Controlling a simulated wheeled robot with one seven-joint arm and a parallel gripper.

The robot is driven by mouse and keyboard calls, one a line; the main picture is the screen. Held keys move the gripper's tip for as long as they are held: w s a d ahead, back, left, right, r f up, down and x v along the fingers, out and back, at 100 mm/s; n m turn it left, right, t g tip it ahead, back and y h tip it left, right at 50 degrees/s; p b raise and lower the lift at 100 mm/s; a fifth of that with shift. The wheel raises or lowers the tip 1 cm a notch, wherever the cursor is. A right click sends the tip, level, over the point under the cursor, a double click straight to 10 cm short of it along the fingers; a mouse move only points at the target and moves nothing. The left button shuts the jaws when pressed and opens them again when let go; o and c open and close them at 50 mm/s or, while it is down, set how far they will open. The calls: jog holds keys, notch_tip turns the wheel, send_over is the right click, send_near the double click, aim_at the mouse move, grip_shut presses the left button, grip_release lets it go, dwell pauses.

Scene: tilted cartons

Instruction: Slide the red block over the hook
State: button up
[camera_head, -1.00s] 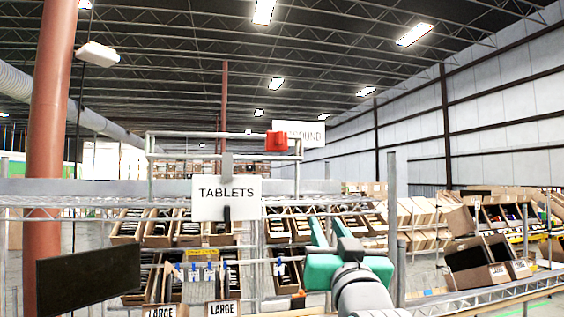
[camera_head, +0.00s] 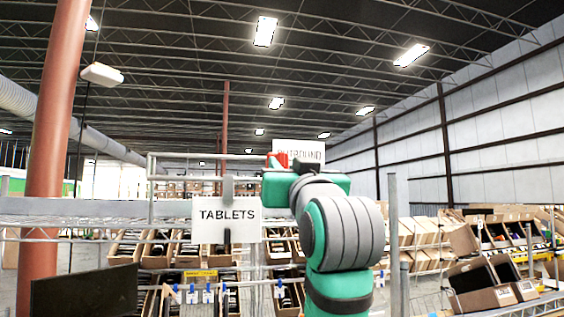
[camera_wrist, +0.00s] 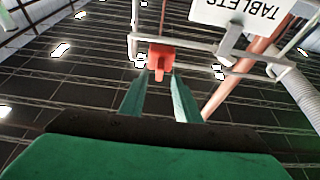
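The red block (camera_head: 279,157) shows in the head view at the right end of the pale rail frame, partly hidden behind my gripper. In the wrist view the red block (camera_wrist: 160,54) is centred ahead, upside down, against a pale rail. My gripper (camera_wrist: 160,76) is open, its two green fingers spread with the block's narrow lower part between or just beyond their tips. I cannot tell whether the fingers touch it. I cannot pick out the hook clearly in either view.
The pale rail frame (camera_head: 200,177) runs behind the TABLETS sign (camera_head: 227,220). An OUTBOUND sign (camera_head: 312,150) is close behind the block. A grey post (camera_head: 393,225) stands right of my arm. A dark panel (camera_head: 85,292) is at the lower left.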

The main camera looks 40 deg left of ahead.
aim_at(282, 160)
jog(key=shift+x, duration=2.05)
grip_shut()
